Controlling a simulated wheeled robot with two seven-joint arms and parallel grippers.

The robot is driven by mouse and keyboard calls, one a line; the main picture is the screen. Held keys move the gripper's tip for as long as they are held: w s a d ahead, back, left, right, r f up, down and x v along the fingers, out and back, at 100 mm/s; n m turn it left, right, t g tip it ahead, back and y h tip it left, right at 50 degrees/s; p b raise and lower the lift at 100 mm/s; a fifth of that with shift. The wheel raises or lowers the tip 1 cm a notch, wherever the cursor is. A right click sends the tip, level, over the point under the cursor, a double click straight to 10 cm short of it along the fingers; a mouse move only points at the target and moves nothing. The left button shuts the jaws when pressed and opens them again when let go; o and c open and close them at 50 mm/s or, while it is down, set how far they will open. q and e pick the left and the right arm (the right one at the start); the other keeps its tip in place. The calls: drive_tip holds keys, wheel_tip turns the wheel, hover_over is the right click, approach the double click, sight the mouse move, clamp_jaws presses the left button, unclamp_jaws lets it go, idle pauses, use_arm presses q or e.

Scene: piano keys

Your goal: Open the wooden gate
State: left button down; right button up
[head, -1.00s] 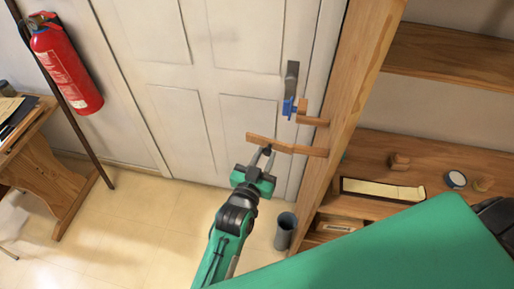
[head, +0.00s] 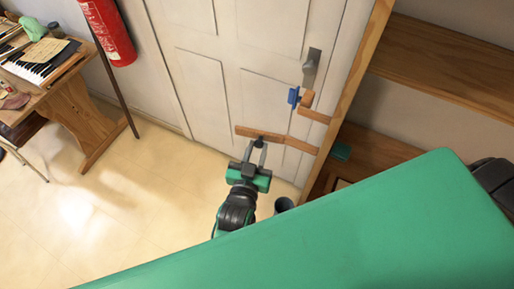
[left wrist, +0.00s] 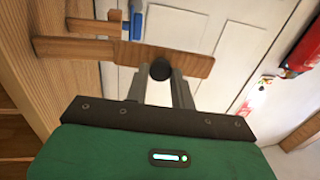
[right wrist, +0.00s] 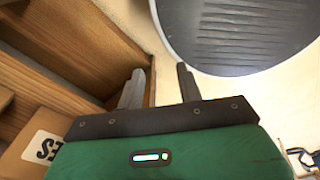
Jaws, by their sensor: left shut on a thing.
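The wooden gate shows as a low wooden bar (head: 262,134) reaching left from a wooden post (head: 357,80), in front of a white door (head: 215,75). A visible joint divides the bar into two lengths. In the left wrist view the bar (left wrist: 190,60) crosses ahead of my fingers. My left gripper (head: 256,150) is shut on a dark round knob (left wrist: 160,70) on the bar's near face. A shorter wooden piece with a blue part (head: 294,96) sits above the bar. My right gripper (right wrist: 160,80) is open and empty, beside wooden shelving; it is hidden in the head view.
A desk with a piano keyboard (head: 28,66) stands at the left, beside a red fire extinguisher (head: 108,30). A dark bin (head: 284,204) stands near the post's foot. Wooden shelves (head: 440,60) are at the right. The tiled floor (head: 125,195) at left is clear.

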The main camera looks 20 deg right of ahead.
use_arm(q)
drive_tip(key=c, duration=1.4)
unclamp_jaws()
drive_tip(key=shift+o, duration=1.1)
use_arm(e)
drive_tip(key=shift+d, duration=0.45)
use_arm(q)
drive_tip(key=b+v, duration=0.5)
drive_tip(key=v, duration=0.8)
drive_tip(key=shift+s, duration=0.35)
use_arm(e)
drive_tip(key=f, duration=0.5)
drive_tip(key=shift+a+f, duration=0.15)
drive_tip(key=shift+a, duration=0.1)
use_arm(q)
drive_tip(key=shift+a, duration=0.15)
use_arm(e)
drive_tip(key=shift+d, duration=0.3)
